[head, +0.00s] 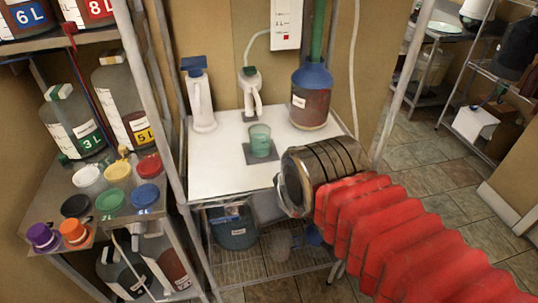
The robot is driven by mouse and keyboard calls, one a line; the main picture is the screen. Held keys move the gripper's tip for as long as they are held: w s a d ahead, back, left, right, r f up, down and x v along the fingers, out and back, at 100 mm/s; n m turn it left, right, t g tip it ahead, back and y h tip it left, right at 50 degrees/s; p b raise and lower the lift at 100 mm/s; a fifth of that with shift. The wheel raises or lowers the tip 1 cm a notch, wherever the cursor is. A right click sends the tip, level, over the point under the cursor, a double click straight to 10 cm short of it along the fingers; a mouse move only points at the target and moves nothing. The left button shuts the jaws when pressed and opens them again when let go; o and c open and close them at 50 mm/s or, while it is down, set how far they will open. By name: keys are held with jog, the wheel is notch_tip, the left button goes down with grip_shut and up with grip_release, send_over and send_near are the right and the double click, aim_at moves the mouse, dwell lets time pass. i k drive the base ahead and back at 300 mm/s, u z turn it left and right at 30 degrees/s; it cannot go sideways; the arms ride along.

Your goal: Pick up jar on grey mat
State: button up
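A green translucent jar (260,138) stands upright on a small grey mat (263,156) on the white table top. My gripper (288,188) is at the end of my red-sleeved arm, near the table's front right corner. It is to the right of the jar and nearer to me, apart from it in the picture. My dark-banded metal wrist shows, with a silvery rim at its left end. I cannot make out the fingertips, so whether the gripper is open or shut, or holds anything, does not show.
The white table (213,172) is clear at its front left. A white jug (200,100), a smaller white jug (250,97) and a blue-topped bottle (311,97) stand behind the jar. A left rack (139,222) holds several coloured lids and bottles. Tiled floor lies right.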

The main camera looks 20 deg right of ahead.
aim_at(260, 134)
jog(key=k, duration=0.5)
jog(key=u, duration=0.65)
jog(key=i, duration=1)
jog(key=u, duration=0.05)
